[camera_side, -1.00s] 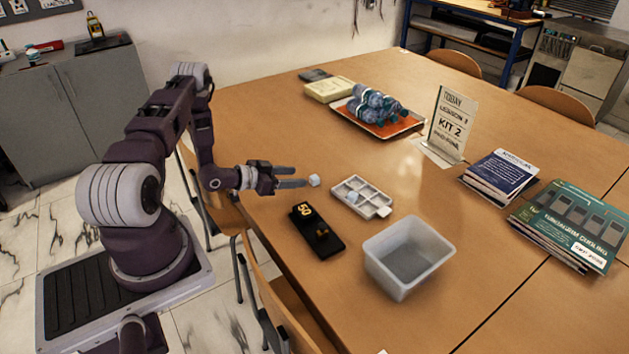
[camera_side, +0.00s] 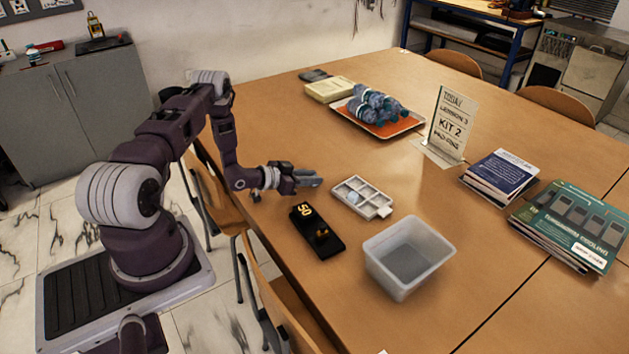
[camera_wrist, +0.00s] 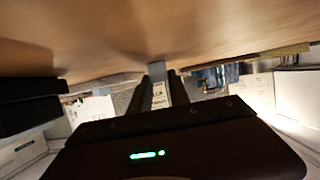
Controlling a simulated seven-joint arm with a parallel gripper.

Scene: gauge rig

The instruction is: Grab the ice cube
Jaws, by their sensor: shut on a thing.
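My gripper (camera_side: 312,181) is low over the table, left of the white ice tray, with its fingers shut on the ice cube. In the side view the fingers hide that cube. In the wrist view a small pale block, the ice cube (camera_wrist: 157,70), shows between the dark fingertips of my gripper (camera_wrist: 158,82). I cannot tell whether the cube still touches the table. The white compartment tray (camera_side: 347,184) lies just right of my gripper. Another pale cube (camera_side: 353,197) sits in one of its front compartments.
Table between is clear.

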